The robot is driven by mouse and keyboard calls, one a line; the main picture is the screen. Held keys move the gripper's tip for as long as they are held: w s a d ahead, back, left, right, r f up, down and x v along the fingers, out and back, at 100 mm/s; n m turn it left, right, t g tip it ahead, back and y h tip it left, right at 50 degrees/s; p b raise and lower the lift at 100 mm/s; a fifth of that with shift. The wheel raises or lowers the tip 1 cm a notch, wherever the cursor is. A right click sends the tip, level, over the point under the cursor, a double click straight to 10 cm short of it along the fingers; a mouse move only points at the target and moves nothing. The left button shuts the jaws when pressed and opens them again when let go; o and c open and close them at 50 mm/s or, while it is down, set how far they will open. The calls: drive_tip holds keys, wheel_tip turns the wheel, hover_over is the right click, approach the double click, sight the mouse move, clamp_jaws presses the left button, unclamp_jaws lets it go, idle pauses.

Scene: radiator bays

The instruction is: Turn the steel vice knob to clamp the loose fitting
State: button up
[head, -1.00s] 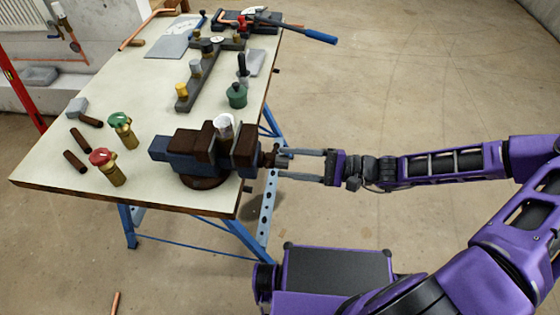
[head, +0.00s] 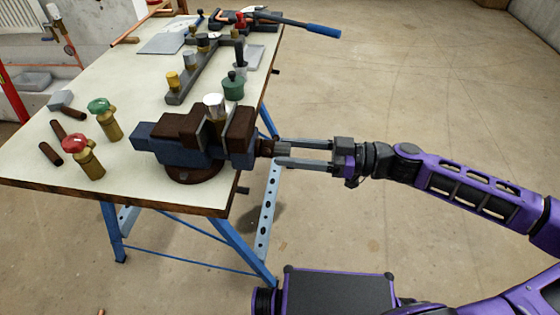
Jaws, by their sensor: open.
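The vice has a blue body (head: 153,147) and dark brown jaws, and stands on a round brown base near the bench's right front edge. A shiny silver fitting (head: 214,103) stands up between the jaws; whether they touch it is hidden. The vice knob (head: 280,149) is a small grey-brown piece sticking out from the vice's right end. My gripper (head: 277,154) comes in from the right, beyond the bench edge. Its two fingers are open and parallel, with the tips at either side of the knob. I cannot tell whether they touch it.
The pale bench (head: 120,180) also holds a red-handled valve (head: 85,157), a green-handled valve (head: 105,120), a dark green pot (head: 233,88) and a grey rail (head: 195,76) with several fittings. A blue-handled tool (head: 322,31) overhangs the right edge. The floor to the right is clear.

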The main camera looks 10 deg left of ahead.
drive_tip(key=n, duration=0.4)
drive_tip(key=shift+r, duration=0.15)
drive_tip(key=shift+a, duration=0.1)
drive_tip(key=shift+c, duration=0.3)
clamp_jaws()
